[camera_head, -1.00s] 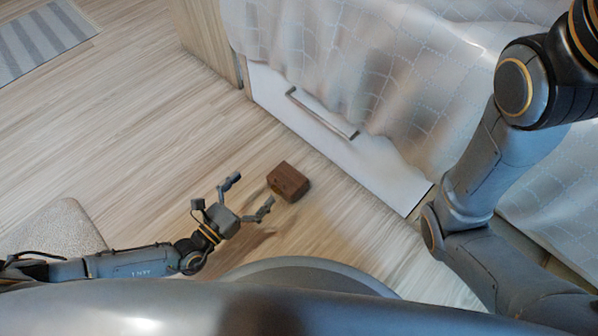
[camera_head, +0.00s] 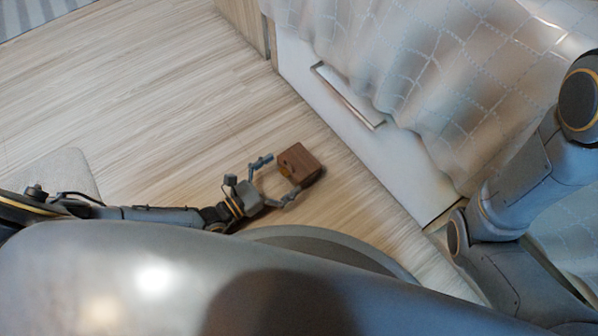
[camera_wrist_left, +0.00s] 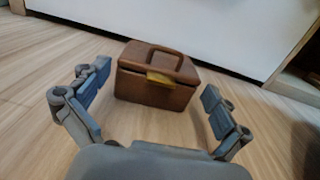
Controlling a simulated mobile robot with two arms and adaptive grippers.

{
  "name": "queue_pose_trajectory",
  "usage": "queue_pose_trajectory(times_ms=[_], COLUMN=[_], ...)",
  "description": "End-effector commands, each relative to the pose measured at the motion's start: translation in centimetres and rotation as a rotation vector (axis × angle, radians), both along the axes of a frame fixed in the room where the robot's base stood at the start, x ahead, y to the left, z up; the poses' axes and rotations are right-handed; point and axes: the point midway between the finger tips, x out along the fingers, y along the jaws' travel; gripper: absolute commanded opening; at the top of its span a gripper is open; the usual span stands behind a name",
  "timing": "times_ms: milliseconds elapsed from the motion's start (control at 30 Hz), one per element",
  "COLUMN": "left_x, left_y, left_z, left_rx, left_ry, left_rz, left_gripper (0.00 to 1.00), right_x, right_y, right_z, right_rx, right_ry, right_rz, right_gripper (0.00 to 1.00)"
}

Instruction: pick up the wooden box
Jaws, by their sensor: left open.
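The wooden box (camera_head: 301,164) is brown with a handle on its lid and a yellowish clasp on its front. It sits on the wood floor in front of the white drawer. My left gripper (camera_head: 276,178) is open, and its fingertips are close to the near side of the box. In the left wrist view the box (camera_wrist_left: 157,78) stands ahead, between the lines of the two open fingers (camera_wrist_left: 153,98), and nothing is held. In the head view my right arm is at the right, and its gripper is out of view.
The white drawer (camera_head: 352,125) with a metal handle (camera_head: 346,96) is beyond the box, under a hanging pale bedspread (camera_head: 420,60). A light rug or mat (camera_head: 58,172) lies at the left. The floor left of the box is clear.

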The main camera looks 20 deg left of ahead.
Motion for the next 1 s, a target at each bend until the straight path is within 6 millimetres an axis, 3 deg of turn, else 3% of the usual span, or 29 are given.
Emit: queue_pose_trajectory(times_ms=[400,667,900,1000], left_x=[4.0,4.3,4.3,4.3], left_y=[-2.9,-3.1,-3.0,-3.0], left_z=[-0.2,0.0,0.0,0.1], left_rx=[0.0,0.001,0.001,0.0], left_ry=[0.003,0.004,0.004,0.002], left_rz=[0.0,0.0,0.0,0.0], left_gripper=[1.0,1.0,0.55,0.54], right_x=[0.0,0.0,0.0,0.0], right_y=[0.0,0.0,0.0,0.0], right_z=[-2.5,-2.4,-2.4,-2.4], right_rx=[-0.001,-0.001,-0.001,-0.001], right_ry=[0.0,0.0,0.0,0.0], right_rz=[0.0,0.0,0.0,0.0], right_gripper=[0.0,0.0,0.0,0.0])
